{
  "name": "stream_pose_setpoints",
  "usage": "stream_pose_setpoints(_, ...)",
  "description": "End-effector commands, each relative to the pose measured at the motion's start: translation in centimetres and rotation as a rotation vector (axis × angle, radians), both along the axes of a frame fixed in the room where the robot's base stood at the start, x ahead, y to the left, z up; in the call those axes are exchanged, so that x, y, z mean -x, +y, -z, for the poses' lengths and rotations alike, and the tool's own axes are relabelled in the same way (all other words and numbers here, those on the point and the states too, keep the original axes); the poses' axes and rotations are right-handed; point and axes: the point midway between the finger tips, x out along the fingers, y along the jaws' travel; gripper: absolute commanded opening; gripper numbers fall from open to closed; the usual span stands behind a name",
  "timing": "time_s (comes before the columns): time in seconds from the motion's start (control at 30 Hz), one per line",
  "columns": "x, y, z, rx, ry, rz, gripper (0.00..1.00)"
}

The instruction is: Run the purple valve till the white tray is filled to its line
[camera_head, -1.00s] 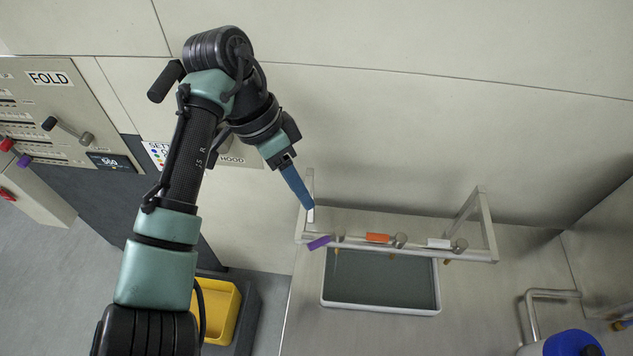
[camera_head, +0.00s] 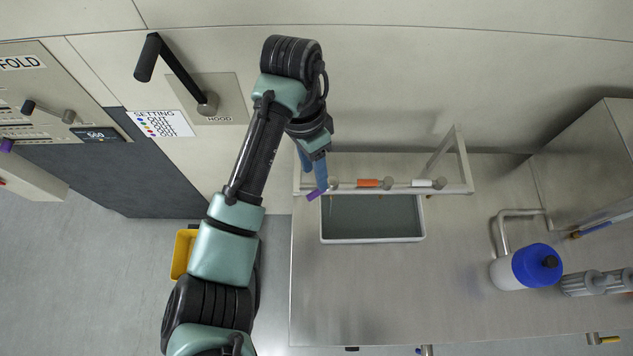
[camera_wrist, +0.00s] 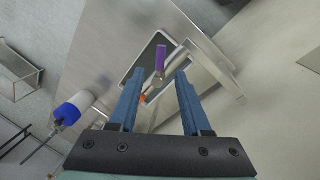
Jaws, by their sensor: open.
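The purple valve handle (camera_head: 314,195) is at the left end of the metal rail over the white tray. It also shows in the wrist view (camera_wrist: 160,60), just beyond and between my fingertips. My gripper (camera_head: 318,187) is open, its blue fingers close to the purple handle in the head view; I cannot tell whether they touch it. In the wrist view, my gripper (camera_wrist: 157,80) has nothing between its fingers. The white-rimmed tray (camera_head: 372,241) lies below the rail with a dark grey-green interior. Its fill line cannot be made out.
An orange valve handle (camera_head: 368,183) and a white one (camera_head: 422,183) sit on the same rail (camera_head: 400,190). The hood handle (camera_head: 180,75) juts from the wall at left. The counter front is clear.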

Motion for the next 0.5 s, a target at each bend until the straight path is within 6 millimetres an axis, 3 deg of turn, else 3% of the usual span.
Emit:
stream_pose_setpoints(0.2,0.6,-0.3,3.3,-0.001,0.003,-0.001,0.48)
stream_pose_setpoints(0.5,0.8,-0.5,5.0,0.000,0.000,0.000,0.48)
